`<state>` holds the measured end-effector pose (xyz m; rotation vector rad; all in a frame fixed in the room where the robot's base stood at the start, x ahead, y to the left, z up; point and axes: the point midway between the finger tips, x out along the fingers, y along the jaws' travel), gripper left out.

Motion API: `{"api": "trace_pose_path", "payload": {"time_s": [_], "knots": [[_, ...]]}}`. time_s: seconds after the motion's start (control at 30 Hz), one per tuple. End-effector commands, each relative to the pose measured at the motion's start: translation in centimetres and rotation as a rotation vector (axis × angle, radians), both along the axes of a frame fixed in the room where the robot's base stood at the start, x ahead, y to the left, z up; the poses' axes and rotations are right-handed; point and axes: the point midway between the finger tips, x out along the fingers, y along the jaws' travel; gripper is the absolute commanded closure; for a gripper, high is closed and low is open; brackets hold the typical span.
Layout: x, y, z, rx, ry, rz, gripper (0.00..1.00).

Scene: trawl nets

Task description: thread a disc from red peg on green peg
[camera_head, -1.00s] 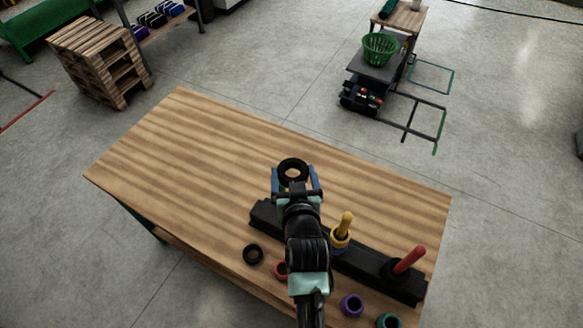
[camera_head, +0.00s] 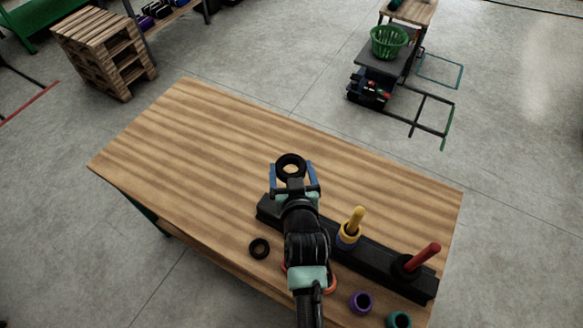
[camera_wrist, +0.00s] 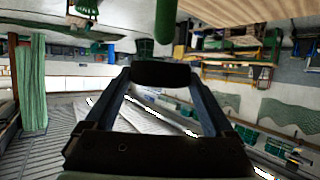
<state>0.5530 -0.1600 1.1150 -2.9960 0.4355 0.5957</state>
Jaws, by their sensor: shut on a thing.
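My gripper (camera_head: 291,170) is shut on a black disc (camera_head: 290,157), held above the table near the left end of the black peg base. The disc also shows edge-on between the blue fingers in the wrist view (camera_wrist: 168,73). A green rod, apparently the green peg (camera_wrist: 165,18), hangs from the top of the inverted wrist view, its tip apart from the disc. In the head view the green peg is hidden by my arm. The red peg (camera_head: 426,257) stands at the base's right end, with a black ring (camera_head: 401,269) at its foot.
A yellow peg (camera_head: 356,218) with a blue and yellow ring stands mid-base. A loose black ring (camera_head: 251,250), a purple ring (camera_head: 353,304) and a teal ring (camera_head: 391,321) lie near the table's front. The wooden table (camera_head: 200,140) is clear at left.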

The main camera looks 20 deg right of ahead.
Motion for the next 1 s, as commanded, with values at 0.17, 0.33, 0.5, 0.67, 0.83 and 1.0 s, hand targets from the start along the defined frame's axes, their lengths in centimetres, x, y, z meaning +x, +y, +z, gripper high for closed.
{"api": "trace_pose_path", "payload": {"time_s": [0.17,0.33,0.5,0.67,0.83,1.0], "knots": [[0.0,0.0,-1.6,0.000,-0.001,0.000,0.74],[0.0,0.0,-2.8,0.000,-0.001,0.001,0.74],[0.1,0.0,-3.6,0.000,-0.002,0.001,0.74],[0.0,0.0,-3.8,-0.001,-0.002,0.000,0.74],[0.0,0.0,-3.7,-0.001,-0.002,0.000,0.74],[0.0,0.0,-3.7,0.000,-0.001,0.000,0.00]]}}
